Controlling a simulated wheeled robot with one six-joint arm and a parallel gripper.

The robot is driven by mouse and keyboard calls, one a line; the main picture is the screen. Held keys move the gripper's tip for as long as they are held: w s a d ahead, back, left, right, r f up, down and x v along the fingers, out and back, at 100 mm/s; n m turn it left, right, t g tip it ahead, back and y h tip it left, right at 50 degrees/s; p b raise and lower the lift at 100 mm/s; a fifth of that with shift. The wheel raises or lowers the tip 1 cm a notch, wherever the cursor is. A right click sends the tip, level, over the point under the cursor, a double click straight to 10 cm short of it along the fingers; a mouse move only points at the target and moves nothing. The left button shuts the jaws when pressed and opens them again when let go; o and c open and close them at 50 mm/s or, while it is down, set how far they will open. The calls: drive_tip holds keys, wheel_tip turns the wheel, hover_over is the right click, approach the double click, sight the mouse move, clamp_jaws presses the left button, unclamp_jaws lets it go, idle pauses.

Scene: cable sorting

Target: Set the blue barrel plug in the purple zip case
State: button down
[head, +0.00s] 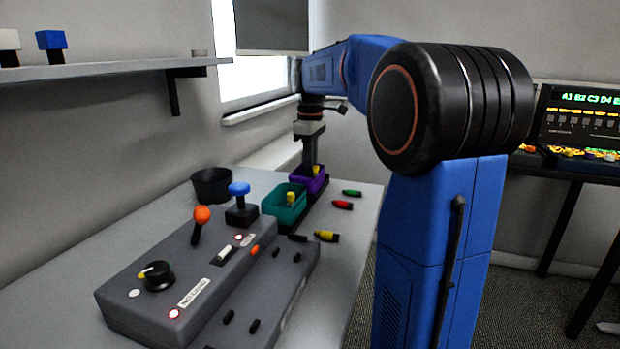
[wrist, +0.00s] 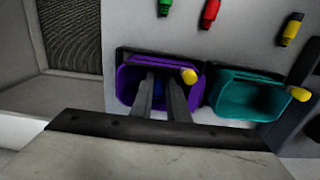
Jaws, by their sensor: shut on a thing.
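The purple zip case (wrist: 127,82) lies open on the bench in the wrist view; it also shows in the head view (head: 321,180), below my gripper (head: 311,163). In the wrist view my gripper (wrist: 160,80) reaches over the case opening with its fingertips within its outline. It is shut on the blue barrel plug (wrist: 160,86), of which only a small blue patch shows between the fingers. Whether the plug touches the case floor cannot be told. A yellow tab (wrist: 189,76) sits at the case's right edge.
A teal case (wrist: 228,100) with a yellow tab stands right beside the purple one. Green (head: 352,193), red (head: 342,205) and yellow (head: 327,236) plugs lie on the bench.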

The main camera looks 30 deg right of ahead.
drive_tip(key=shift+f, duration=1.15)
drive_tip(key=c, duration=1.7)
unclamp_jaws()
drive_tip(key=shift+f, duration=0.1)
wheel_tip(320, 180, up, 12)
drive_tip(key=shift+f, duration=0.2)
drive_tip(key=shift+r, duration=0.35)
drive_tip(key=shift+s, duration=0.1)
